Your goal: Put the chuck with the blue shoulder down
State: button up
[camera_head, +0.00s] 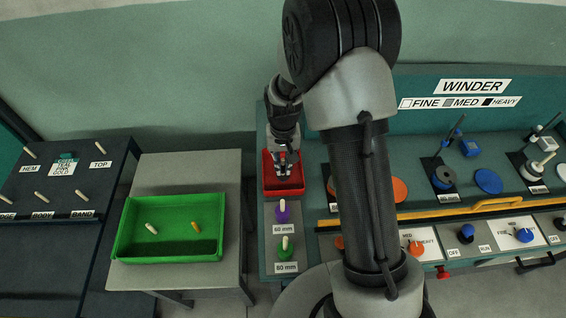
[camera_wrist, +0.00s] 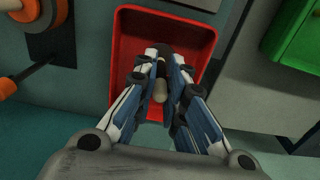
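My gripper (camera_head: 283,166) points down over the red tray (camera_head: 295,187) at the left end of the winder bench. In the wrist view my gripper (camera_wrist: 164,62) has its blue-and-white fingers drawn close together around a pale chuck stem (camera_wrist: 160,90). The fingers look shut on this chuck, inside the outline of the red tray (camera_wrist: 126,50). Its shoulder is hidden by the fingers, so I cannot make out its colour, nor whether it touches the tray floor. A purple-shouldered chuck (camera_head: 281,213) and a green-shouldered chuck (camera_head: 286,252) stand upright on labelled places in front of the tray.
A green tray (camera_head: 124,236) with two loose pegs sits on a grey table to the left. A dark labelled board (camera_head: 75,195) with several pegs lies farther left. To the right are the winder bench with spools, a yellow rail (camera_head: 420,214) and knobs. My arm hides part of the bench.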

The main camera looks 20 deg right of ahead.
jog(key=shift+o, duration=1.3)
jog(key=shift+r, duration=0.15)
notch_tip(320, 180, up, 12)
jog(key=p, duration=0.3)
jog(key=shift+p, duration=0.4)
jog(key=s+r+n+t, duration=0.1)
jog(key=s+r, duration=0.4)
jog(key=r, duration=0.2)
jog(key=s+r+t, duration=0.1)
jog(key=s+r, duration=0.4)
jog(key=r, duration=0.3)
jog(key=s+r+n+t, duration=0.1)
jog(key=s+r, duration=0.3)
jog(key=s, duration=1.1)
jog(key=shift+d+t, duration=0.15)
jog(key=shift+t, duration=0.65)
